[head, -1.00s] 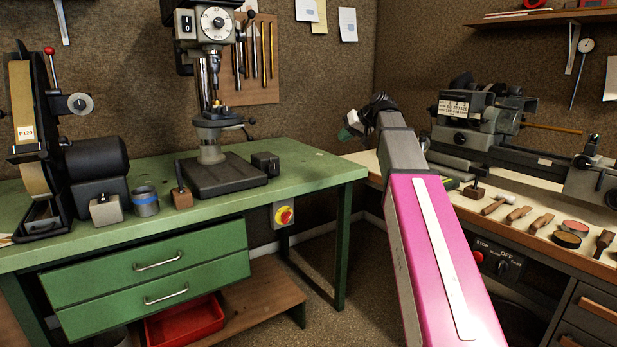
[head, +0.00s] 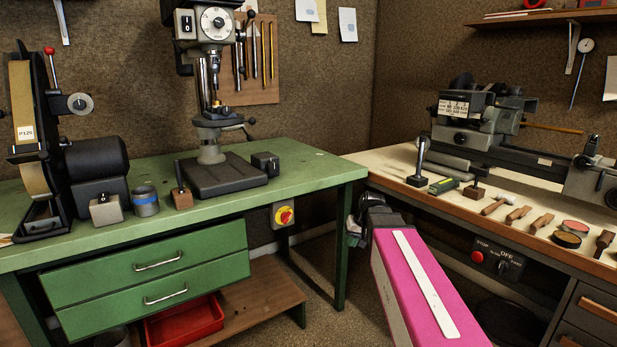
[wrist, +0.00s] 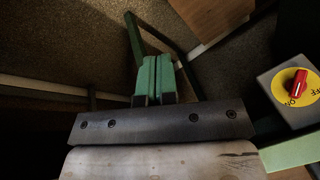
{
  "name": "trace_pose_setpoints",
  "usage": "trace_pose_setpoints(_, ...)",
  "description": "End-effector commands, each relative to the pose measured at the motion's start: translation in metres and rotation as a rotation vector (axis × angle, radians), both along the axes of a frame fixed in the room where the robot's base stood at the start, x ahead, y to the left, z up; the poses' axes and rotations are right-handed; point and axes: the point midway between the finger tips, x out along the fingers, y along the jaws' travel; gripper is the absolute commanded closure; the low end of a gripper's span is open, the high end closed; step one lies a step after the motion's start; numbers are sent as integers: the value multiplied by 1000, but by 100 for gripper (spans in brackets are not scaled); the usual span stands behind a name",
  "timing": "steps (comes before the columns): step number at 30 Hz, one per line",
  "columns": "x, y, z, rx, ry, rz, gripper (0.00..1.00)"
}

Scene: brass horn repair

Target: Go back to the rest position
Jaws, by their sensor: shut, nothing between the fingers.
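My gripper (wrist: 156,77) shows in the wrist view with its two green fingers together and nothing between them. It points toward the dark floor, beside a green table leg. In the head view my pink arm reaches up from the bottom, and its end is low in the gap between the green bench (head: 310,170) and the lathe bench (head: 395,172). No object is held.
A red knob on a yellow disc (head: 284,216) is on the green bench's front; it is close at right in the wrist view (wrist: 297,88). A drill press (head: 212,140) and belt sander (head: 35,140) stand on that bench. A lathe (head: 480,120) and hand tools sit at right.

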Motion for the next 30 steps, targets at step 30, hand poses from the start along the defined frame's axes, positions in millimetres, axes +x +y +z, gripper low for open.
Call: trace_pose_setpoints(30,-144,-31,-153,-272,202,-55,100)
